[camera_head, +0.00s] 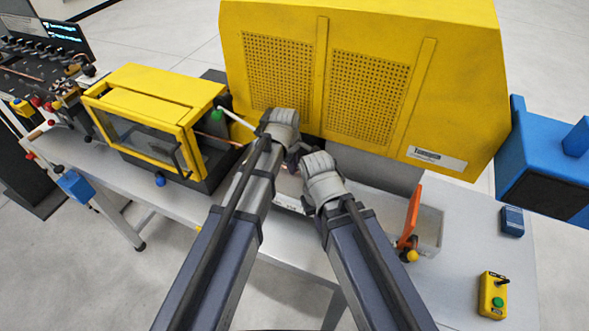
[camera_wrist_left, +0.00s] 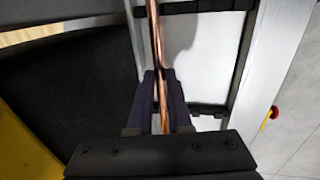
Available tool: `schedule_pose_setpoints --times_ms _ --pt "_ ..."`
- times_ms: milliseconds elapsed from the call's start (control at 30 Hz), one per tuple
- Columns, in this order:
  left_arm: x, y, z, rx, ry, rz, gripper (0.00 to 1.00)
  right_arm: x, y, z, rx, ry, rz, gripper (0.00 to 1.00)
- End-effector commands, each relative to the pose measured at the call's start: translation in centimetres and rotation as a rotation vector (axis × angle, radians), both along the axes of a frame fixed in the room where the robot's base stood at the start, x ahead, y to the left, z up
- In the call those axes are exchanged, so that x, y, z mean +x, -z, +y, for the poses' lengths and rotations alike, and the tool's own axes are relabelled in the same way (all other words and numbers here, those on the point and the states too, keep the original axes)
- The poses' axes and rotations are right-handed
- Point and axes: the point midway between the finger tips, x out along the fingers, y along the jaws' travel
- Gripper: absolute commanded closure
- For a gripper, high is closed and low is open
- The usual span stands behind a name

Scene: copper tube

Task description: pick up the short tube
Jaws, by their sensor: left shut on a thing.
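A copper tube (camera_wrist_left: 155,38) runs up the middle of the left wrist view, between the two dark fingers of my left gripper (camera_wrist_left: 162,78). The fingers are shut on it, and its upper end runs out of the picture. In the head view my left gripper (camera_head: 296,157) is in front of the big yellow machine, over the tray area, and the arms largely hide the tube there. My right gripper (camera_head: 312,205) is close beside it, lower and to the right. Its fingers are mostly hidden by its own wrist, so I cannot tell their state.
The big yellow machine (camera_head: 375,60) stands behind the grippers. A yellow-framed enclosure (camera_head: 150,110) is at the left, with a copper rod (camera_head: 218,138) coming out beside it. An orange flap (camera_head: 411,212) stands by a grey tray (camera_head: 431,228). The table (camera_head: 465,245) is clear at right, before a yellow button box (camera_head: 493,296).

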Motion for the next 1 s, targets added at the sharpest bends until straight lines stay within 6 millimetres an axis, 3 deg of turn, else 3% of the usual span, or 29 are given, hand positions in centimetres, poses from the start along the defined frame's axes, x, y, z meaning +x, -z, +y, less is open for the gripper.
schedule_pose_setpoints --times_ms 367,800,1000 --pt "0.0 -1.5 0.0 0.000 0.000 0.000 1.00 0.0 -1.5 0.0 0.000 -0.001 0.000 1.00" --pt "0.0 -8.1 0.0 0.000 0.000 0.000 1.00 -0.1 -8.1 0.0 0.000 0.004 0.003 1.00" --pt "0.0 -10.0 0.0 0.000 0.000 0.000 1.00 -0.1 -10.0 0.0 0.001 0.018 0.003 1.00"
